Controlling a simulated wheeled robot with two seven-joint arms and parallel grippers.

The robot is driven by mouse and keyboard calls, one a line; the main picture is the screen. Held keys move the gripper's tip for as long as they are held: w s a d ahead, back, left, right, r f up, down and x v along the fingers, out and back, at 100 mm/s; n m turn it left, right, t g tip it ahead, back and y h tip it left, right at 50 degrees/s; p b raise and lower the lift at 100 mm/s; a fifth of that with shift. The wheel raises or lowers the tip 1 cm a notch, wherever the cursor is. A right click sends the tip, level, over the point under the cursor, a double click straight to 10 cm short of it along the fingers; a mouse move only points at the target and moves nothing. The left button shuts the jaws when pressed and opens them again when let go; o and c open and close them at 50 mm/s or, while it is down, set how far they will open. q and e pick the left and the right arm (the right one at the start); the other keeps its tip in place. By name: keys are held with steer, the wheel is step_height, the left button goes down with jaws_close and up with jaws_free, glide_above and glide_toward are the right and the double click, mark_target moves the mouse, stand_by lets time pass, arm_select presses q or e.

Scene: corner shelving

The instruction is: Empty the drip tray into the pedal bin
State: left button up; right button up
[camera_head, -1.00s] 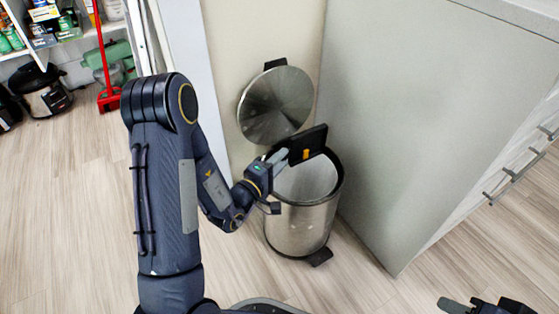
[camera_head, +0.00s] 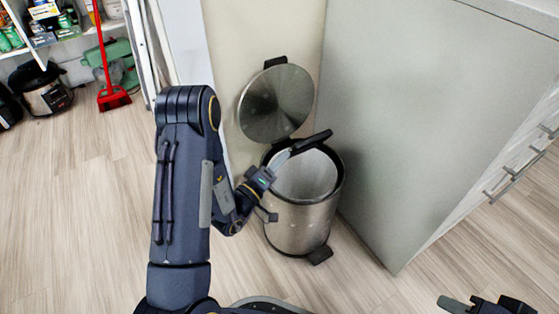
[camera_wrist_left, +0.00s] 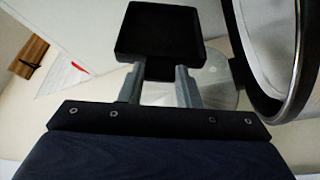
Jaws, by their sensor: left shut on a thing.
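The black drip tray (camera_head: 311,142) is at the rear rim of the steel pedal bin (camera_head: 300,225), seen nearly edge-on and tilted. My left gripper (camera_head: 287,155) is shut on its near end; whether the tray touches the rim is unclear. In the left wrist view, the tray (camera_wrist_left: 160,32) is dark and square beyond both fingers (camera_wrist_left: 160,85), with the bin's rim (camera_wrist_left: 294,85) at right. The bin's lid (camera_head: 276,104) stands open behind it. The bin's pale inside shows; its bottom is unclear. My right gripper (camera_head: 487,304) is cut off at the lower right edge.
A tall grey cabinet side (camera_head: 420,130) stands close right of the bin, with a cream wall panel behind. The bin's pedal (camera_head: 320,256) juts forward. A red broom (camera_head: 112,98) and a dark cooker (camera_head: 45,95) are far left. Wooden floor at left is clear.

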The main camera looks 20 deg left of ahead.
arm_select(q)
steer(key=shift+r, duration=0.1)
stand_by(1.1)
steer(key=n+y+p, duration=0.1)
steer(key=n+p, duration=0.1)
steer(key=n, duration=0.1)
steer(key=shift+d+r+n+g+p, duration=0.1)
steer(key=shift+r+n+g+p, duration=0.05)
steer(key=shift+n+g+p, duration=0.25)
